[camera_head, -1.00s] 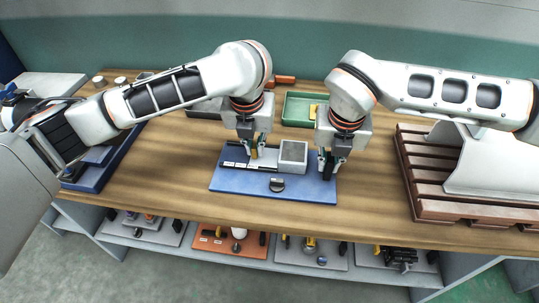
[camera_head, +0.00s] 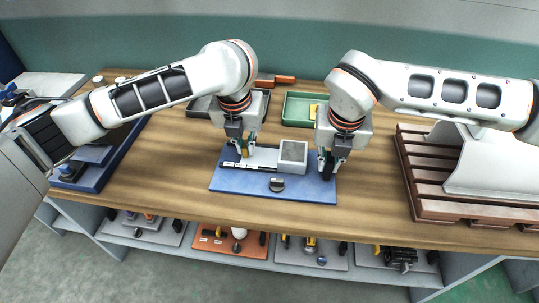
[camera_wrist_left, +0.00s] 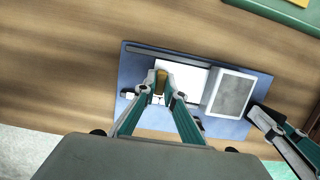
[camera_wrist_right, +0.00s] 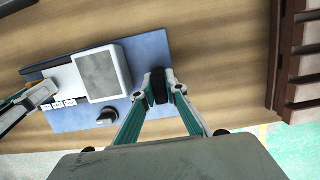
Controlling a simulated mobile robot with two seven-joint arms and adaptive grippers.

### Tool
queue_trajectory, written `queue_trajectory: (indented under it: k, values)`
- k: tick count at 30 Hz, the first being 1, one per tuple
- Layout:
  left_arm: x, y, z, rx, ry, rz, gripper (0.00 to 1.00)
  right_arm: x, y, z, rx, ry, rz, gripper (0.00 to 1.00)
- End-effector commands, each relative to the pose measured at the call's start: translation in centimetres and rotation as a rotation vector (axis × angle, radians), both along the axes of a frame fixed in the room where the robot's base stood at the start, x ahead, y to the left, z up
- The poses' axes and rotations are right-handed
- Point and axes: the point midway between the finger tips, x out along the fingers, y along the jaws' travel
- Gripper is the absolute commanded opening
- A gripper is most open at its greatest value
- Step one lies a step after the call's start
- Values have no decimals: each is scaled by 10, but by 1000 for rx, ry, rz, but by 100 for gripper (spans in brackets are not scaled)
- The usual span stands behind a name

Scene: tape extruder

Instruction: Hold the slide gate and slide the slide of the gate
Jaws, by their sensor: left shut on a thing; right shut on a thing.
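The slide gate has a blue base board (camera_head: 235,183) on the table, a white slide plate (camera_head: 265,157) and a grey box (camera_head: 292,153) at the plate's right. My left gripper (camera_head: 245,153) is shut on the upright yellow handle (camera_wrist_left: 161,80) at the left part of the slide. My right gripper (camera_head: 328,170) is shut on a black handle (camera_wrist_right: 159,87) at the right end of the board, beside the box. The gripper fingers partly hide both handles. White label tags (camera_wrist_right: 58,105) lie along the slide's front edge. A black knob (camera_head: 277,184) sits in front of the box.
A green tray (camera_head: 294,108) and a dark grey tray (camera_head: 200,106) stand behind the gate. A blue tray (camera_head: 115,160) is at the left, and a brown slatted pallet (camera_head: 410,185) at the right. The wood table in front of the board is clear.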

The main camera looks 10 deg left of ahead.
Motion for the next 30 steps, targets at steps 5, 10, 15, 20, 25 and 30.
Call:
queue_trajectory:
  k: [5,10,15,20,25,30]
  values:
    - [1,8,0,5,-3,2,0,0,-2,0,-2,1,-5,0]
    - [1,12,0,5,-3,1,0,0,-2,0,-2,1,-5,0]
    - [1,17,0,5,-3,2,0,0,-2,0,-2,1,-5,0]
    - [1,21,0,4,-3,4,0,0,-2,0,-2,1,-5,0]
    - [1,26,0,4,-2,3,0,0,-2,0,-2,1,-5,0]
    - [1,30,0,5,-3,2,0,0,-2,0,-2,1,-4,0]
